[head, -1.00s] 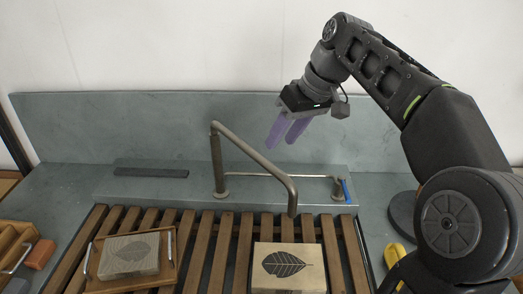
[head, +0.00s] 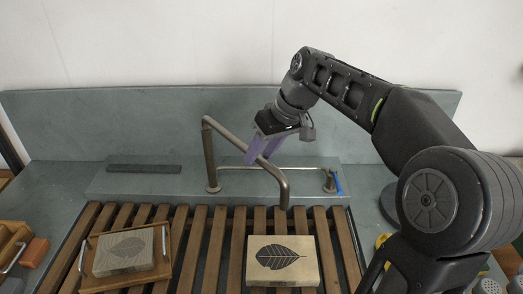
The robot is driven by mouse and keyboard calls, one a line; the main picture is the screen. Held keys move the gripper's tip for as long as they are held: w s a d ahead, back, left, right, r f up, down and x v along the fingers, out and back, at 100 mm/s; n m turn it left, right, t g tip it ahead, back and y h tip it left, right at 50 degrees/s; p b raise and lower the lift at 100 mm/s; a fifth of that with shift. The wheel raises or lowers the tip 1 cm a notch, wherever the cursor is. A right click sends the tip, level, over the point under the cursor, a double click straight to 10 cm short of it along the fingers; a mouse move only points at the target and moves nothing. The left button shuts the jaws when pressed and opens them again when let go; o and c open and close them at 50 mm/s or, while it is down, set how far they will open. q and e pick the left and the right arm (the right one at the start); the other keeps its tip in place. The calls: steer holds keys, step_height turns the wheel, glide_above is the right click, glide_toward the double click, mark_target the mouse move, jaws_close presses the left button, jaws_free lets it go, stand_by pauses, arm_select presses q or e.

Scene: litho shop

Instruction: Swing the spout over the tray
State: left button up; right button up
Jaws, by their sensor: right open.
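The spout (head: 230,134) is a bent metal tube on an upright post at the back of the sink. It slants to the right and its downturned end hangs behind the right-hand leaf block, above the slats. My left gripper is out of view.
A pale leaf-printed block (head: 282,272) sits on the slatted rack (head: 209,245) at the right. A blue-handled tap (head: 336,181) stands right of the spout. A dark bar (head: 144,168) lies on the back ledge. A wooden box (head: 12,240) and orange block (head: 34,252) are at the left.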

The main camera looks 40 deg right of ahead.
jaws_close()
stand_by(0.4)
stand_by(1.0)
